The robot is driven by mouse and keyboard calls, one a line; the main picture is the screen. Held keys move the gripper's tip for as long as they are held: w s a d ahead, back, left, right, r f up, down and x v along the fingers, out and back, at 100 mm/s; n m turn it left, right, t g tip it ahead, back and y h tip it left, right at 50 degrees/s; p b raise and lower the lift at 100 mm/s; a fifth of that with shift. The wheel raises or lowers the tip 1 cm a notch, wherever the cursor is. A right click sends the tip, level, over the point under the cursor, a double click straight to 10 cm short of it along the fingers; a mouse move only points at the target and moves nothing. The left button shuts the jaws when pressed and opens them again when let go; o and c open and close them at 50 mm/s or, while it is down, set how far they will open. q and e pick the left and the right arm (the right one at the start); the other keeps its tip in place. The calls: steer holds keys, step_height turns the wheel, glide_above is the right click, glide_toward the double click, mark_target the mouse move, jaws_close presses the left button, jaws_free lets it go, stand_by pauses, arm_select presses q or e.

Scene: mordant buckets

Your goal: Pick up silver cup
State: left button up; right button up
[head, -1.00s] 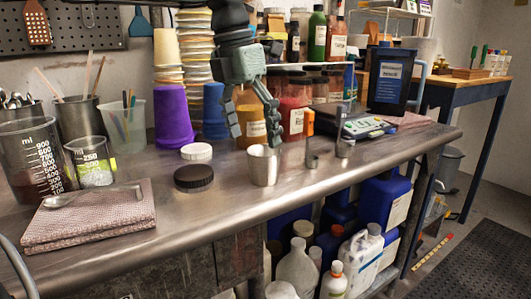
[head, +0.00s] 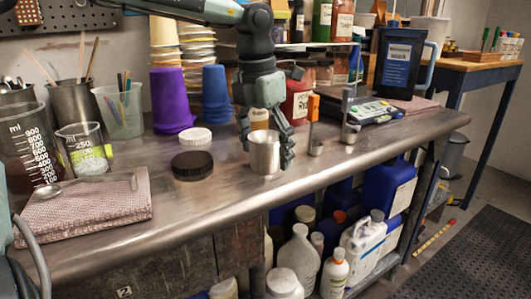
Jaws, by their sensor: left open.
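The silver cup (head: 264,157) stands upright on the metal bench near its front edge. My left gripper (head: 266,143) points down over it and is open. One finger is at the cup's left side and the other at its right side, so the cup shows between them. I cannot tell whether either finger touches it. The fingers hide part of the cup's sides. My right gripper is not in view.
Small metal dippers (head: 315,140) stand to the right, before a scale (head: 362,112). Jars crowd behind. A folded cloth (head: 85,214) with a spoon lies at left.

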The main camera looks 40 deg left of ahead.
arm_select(q)
steer(key=shift+c, duration=0.4)
steer(key=c, duration=1.2)
steer(key=shift+r, duration=0.15)
